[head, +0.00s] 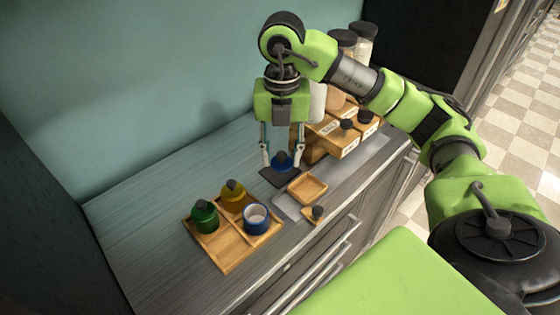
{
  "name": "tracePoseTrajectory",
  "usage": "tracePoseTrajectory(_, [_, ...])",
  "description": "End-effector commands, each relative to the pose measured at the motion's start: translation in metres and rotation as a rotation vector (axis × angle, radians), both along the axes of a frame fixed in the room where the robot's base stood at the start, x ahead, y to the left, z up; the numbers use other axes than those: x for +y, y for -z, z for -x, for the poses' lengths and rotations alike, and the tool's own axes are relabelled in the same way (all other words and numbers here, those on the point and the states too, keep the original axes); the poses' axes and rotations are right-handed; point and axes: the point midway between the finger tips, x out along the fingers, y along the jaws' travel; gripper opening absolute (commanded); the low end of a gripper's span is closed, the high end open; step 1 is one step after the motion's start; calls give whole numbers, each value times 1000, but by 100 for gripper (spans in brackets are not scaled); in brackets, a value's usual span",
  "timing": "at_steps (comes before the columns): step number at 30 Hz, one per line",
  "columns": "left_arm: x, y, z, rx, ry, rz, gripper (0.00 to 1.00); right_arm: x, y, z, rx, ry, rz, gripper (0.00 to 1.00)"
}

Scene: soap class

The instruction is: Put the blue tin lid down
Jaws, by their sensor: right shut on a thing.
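My right gripper (281,164) points down over the counter, with its fingers on either side of the blue tin lid (282,163). It is shut on the lid, which has a dark knob on top. The lid is over a dark square mat (279,177); I cannot tell whether it touches the mat. The open blue tin (256,219), pale inside, stands in the right part of a divided wooden tray (226,264). My left gripper is not in view.
The tray also holds a green tin (204,216) and a yellow tin (233,194), both with dark knobs. A small wooden tray (307,187) and a small wooden piece with a dark knob (317,214) lie right of the mat. Labelled wooden boxes (334,136) and jars stand behind. The counter's left is clear.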

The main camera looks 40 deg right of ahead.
Motion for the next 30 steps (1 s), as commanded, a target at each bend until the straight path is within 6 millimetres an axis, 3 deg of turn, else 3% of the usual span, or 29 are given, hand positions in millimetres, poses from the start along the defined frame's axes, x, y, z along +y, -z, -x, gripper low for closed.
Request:
tracePoseTrajectory(3, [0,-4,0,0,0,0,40,-16,14,-25,6,3,-3,22])
tracePoseTrajectory(6, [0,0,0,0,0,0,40,-24,37,-37,7,-1,-4,22])
tracePoseTrajectory(12, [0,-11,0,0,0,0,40,-36,57,-55,2,-2,0,22])
tracePoseTrajectory(17, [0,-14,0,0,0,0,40,-40,67,-62,2,-2,0,22])
tracePoseTrajectory(24, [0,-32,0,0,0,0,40,-42,97,-64,3,-4,0,22])
tracePoseTrajectory(30, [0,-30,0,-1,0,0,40,-42,102,-65,-1,-5,0,22])
